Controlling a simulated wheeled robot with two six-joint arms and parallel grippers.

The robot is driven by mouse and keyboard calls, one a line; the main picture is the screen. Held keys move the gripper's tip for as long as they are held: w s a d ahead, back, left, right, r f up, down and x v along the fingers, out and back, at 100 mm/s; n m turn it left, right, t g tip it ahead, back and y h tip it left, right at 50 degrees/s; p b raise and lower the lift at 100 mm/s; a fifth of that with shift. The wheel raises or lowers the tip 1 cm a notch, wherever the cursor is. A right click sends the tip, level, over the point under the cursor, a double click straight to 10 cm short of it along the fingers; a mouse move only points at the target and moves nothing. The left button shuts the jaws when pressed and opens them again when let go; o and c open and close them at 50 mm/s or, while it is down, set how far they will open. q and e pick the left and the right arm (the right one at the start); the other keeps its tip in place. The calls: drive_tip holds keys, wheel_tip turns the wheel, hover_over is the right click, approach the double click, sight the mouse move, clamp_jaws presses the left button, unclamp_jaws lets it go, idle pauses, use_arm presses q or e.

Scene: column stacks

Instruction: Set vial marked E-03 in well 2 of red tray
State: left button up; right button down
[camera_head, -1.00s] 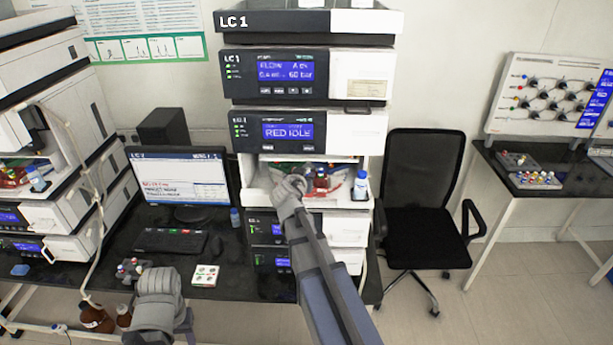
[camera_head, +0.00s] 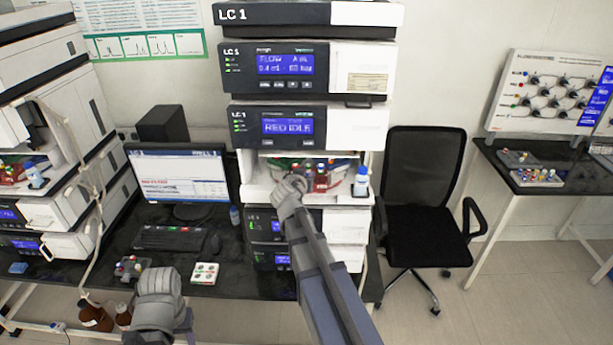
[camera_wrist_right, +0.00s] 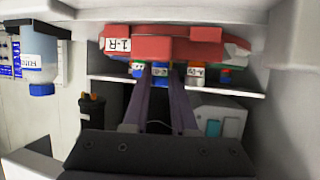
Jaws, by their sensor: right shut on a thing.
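My right arm reaches into the open bay of the middle instrument, its gripper (camera_head: 300,178) mostly hidden behind its own wrist in the head view. In the right wrist view, which looks upside down, my gripper (camera_wrist_right: 159,72) is shut on a vial (camera_wrist_right: 159,71) at the red tray (camera_wrist_right: 165,48), which has a "1-R" label. Most of the held vial is hidden by the fingers, and I cannot read its mark or tell how deep it sits. Other vials (camera_wrist_right: 196,74) stand beside it. My left wrist is low at the left; its fingertips cannot be made out.
A rinse bottle with a blue cap (camera_head: 361,183) stands at the bay's right edge and shows in the right wrist view (camera_wrist_right: 39,62). The bay's walls are close around my right gripper. A small rack (camera_head: 131,268) and a white block (camera_head: 205,273) lie on the bench.

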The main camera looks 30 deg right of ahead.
drive_tip(key=c, duration=0.6)
unclamp_jaws()
drive_tip(key=shift+c, duration=0.2)
drive_tip(key=p+v, duration=0.3)
drive_tip(key=v, duration=0.5)
drive_tip(key=shift+w+d, duration=0.1)
